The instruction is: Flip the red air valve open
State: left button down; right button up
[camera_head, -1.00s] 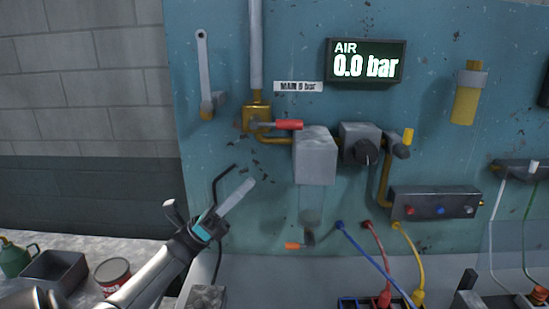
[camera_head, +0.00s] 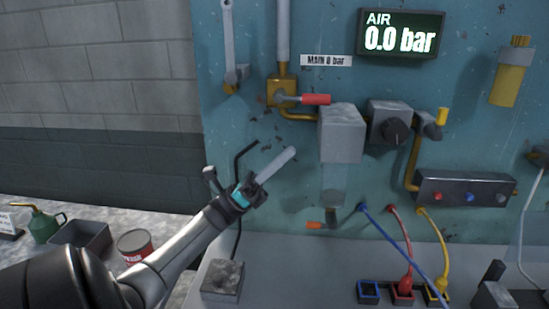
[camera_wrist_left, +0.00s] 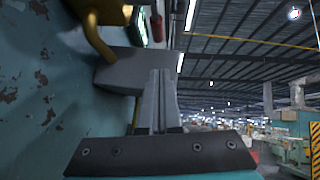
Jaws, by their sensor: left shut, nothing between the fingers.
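The red air valve handle (camera_head: 316,99) lies level on the teal panel, pointing right from a brass valve body (camera_head: 281,93) below a grey vertical pipe. My left gripper (camera_head: 291,152) is shut and empty, below and left of the red handle, pointing up and right, and clear of the handle in the picture. In the left wrist view the closed fingers (camera_wrist_left: 163,85) show in front of a grey block (camera_wrist_left: 123,71), with a brass pipe (camera_wrist_left: 95,35) beside it. A small red piece shows near the top there; I cannot tell if it is the handle. The right gripper is out of view.
A grey box (camera_head: 341,135) and a black knob (camera_head: 396,131) stick out right of the valve. Blue, red and yellow hoses hang lower. A red can (camera_head: 135,246) stands on the left bench.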

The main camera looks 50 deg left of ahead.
aim_at(304, 97)
pick_arm(q)
jog(key=p+x, duration=0.1)
jog(key=x, duration=0.5)
jog(key=shift+s+a+r, duration=0.1)
jog(key=shift+r, duration=0.05)
jog(key=r, duration=0.1)
jog(key=r+p, duration=0.1)
jog(key=r, duration=0.1)
jog(key=shift+w+a, duration=0.2)
jog(key=shift+a, duration=0.1)
jog(key=shift+d+r+t+b, duration=0.1)
jog(key=shift+r+t+b, duration=0.1)
jog(key=shift+t+b, duration=0.3)
